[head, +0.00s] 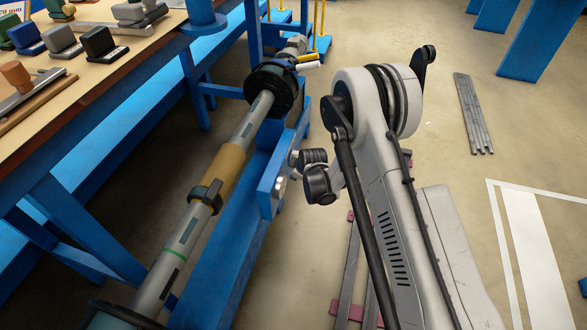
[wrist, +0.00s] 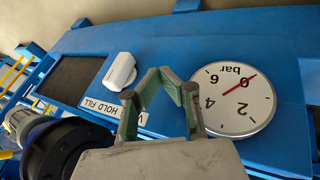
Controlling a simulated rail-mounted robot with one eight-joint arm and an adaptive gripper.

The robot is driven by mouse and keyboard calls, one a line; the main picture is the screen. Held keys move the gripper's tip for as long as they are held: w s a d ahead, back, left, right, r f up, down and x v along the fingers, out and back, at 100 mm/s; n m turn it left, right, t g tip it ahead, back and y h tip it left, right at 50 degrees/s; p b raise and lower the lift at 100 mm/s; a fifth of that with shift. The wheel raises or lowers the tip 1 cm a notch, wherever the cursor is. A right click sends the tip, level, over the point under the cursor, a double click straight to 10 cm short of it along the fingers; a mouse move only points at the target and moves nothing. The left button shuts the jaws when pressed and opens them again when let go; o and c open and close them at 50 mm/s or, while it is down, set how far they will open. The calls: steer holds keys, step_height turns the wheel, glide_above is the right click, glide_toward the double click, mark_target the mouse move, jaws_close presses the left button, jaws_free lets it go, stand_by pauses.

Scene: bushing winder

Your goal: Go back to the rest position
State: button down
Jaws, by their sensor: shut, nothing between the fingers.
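My gripper (wrist: 160,72) shows in the wrist view with its two green-padded fingers bent inward and their tips together, with nothing between them. It is in front of a blue panel (wrist: 215,42). A round white pressure gauge (wrist: 232,101) marked "bar" is right of the fingers, its red needle near 0. A white knob (wrist: 120,70) is just left of the fingers, above a label (wrist: 101,110) reading "HOLD FILL". The gap between fingers and panel cannot be judged. In the head view my arm reaches toward the blue panel (head: 271,184), seen nearly edge-on; my fingers are hidden there.
A long shaft with a tan sleeve (head: 223,169) and black flange (head: 270,88) runs left of the panel. A blue-framed workbench (head: 100,95) with blocks stands at left. Metal bars (head: 473,112) lie on open floor at right. The wrist view shows a dark screen (wrist: 77,80).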

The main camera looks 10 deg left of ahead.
steer(key=s+d+r+m, duration=0.2)
steer(key=d+r, duration=0.4)
steer(key=r, duration=0.5)
steer(key=s+d+r+m+h+p, duration=0.1)
steer(key=s+d+r+m, duration=0.1)
steer(key=d+r, duration=0.65)
steer(key=s+d+r+m, duration=0.2)
steer(key=d+r+m, duration=0.15)
steer(key=r, duration=1.05)
steer(key=s+d+r+m+t+h, duration=0.15)
steer(key=s+d+r+m, duration=0.25)
steer(key=s+d+r, duration=0.8)
steer(key=s+d+m+h, duration=0.1)
steer(key=s+d+m, duration=0.25)
steer(key=s, duration=0.55)
steer(key=s+d+m+h, duration=0.1)
steer(key=s+d+m, duration=0.1)
steer(key=s+d, duration=0.5)
step_height(320, 180, up, 16)
steer(key=s+a+p, duration=0.2)
steer(key=p, duration=1.3)
steer(key=shift+s+a+f, duration=0.2)
steer(key=shift+a, duration=0.05)
